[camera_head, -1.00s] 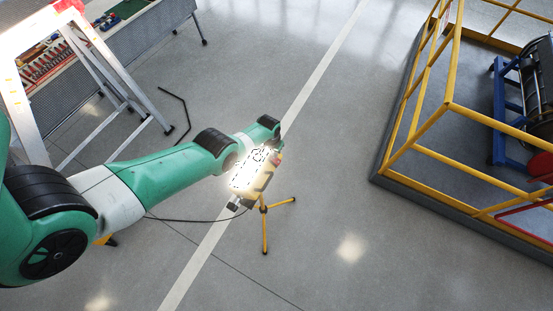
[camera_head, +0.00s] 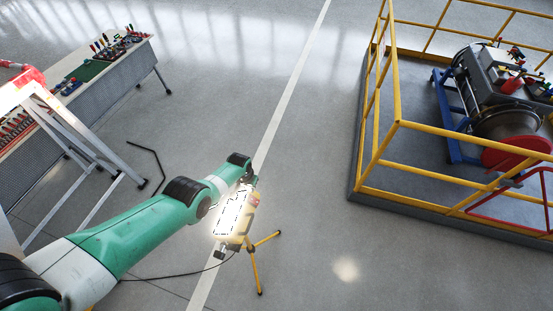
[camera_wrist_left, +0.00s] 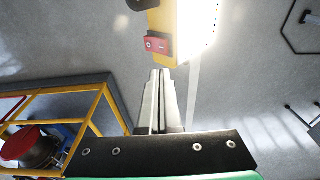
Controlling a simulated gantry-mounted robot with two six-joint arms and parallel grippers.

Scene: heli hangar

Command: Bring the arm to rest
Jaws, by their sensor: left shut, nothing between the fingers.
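My left arm (camera_head: 130,235), green with white and black sections, reaches in from the lower left of the head view. Its far end overlaps a lit yellow work lamp (camera_head: 232,216) on a yellow tripod, and the gripper itself is hard to make out there. In the left wrist view my left gripper (camera_wrist_left: 160,74) has its two pale fingers together with nothing between them. The lamp also shows there (camera_wrist_left: 180,30), just past the fingertips; I cannot tell whether they touch. My right gripper is not in view.
A yellow railing (camera_head: 395,95) encloses an engine (camera_head: 500,110) on a blue stand at the right. A ladder (camera_head: 85,145) and a tool-laden workbench (camera_head: 95,90) stand at the left. A black cable (camera_head: 180,277) crosses the floor near the tripod. Grey floor is clear in the middle.

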